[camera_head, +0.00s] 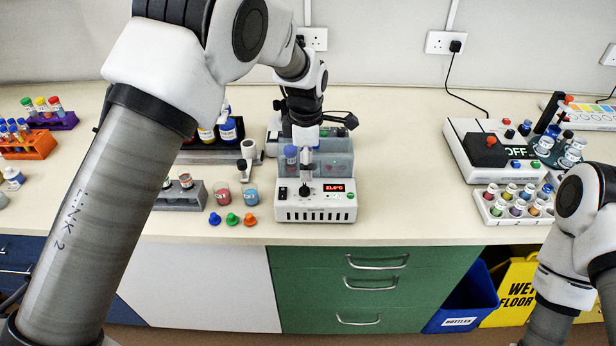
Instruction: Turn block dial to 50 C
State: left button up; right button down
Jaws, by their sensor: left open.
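The block heater (315,213) is a white box near the front of the bench, with a clear bluish cover behind its front panel. Its red display (335,188) seems to read 21.0 °C. A dark dial (305,191) sits on the panel left of the display, beside a black switch. My left gripper (306,172) points down right above the dial, open, and partly covers the heater's middle. I cannot tell whether its fingers touch the dial. Of my right arm only links show at the lower right; its gripper is out of view.
Small coloured pots (250,195) and caps stand left of the heater, with a grey tube block (180,196) beside them. A white vial rack (515,204) and a device reading OFF (480,150) stand at the right. The bench between heater and rack is clear.

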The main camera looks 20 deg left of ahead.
aim_at(304, 188)
pick_arm(q)
jog(key=s+f, duration=0.1)
jog(key=s+f+p, duration=0.1)
jog(key=f, duration=0.1)
jog(key=shift+s+a, duration=0.1)
jog(key=f, duration=0.1)
jog(key=w+f, duration=0.1)
jog(key=f, duration=0.1)
jog(key=shift+w+a+f, duration=0.1)
jog(key=shift+w+f, duration=0.2)
jog(key=shift+s+r, duration=0.15)
jog(key=shift+s, duration=0.05)
jog(key=shift+s+r, duration=0.15)
jog(key=shift+s, duration=0.05)
jog(key=c, duration=0.5)
grip_shut()
pick_arm(e)
jog(key=shift+s+r, duration=0.2)
jog(key=shift+r, duration=0.35)
jog(key=shift+s+r, duration=0.15)
jog(key=shift+r, duration=0.35)
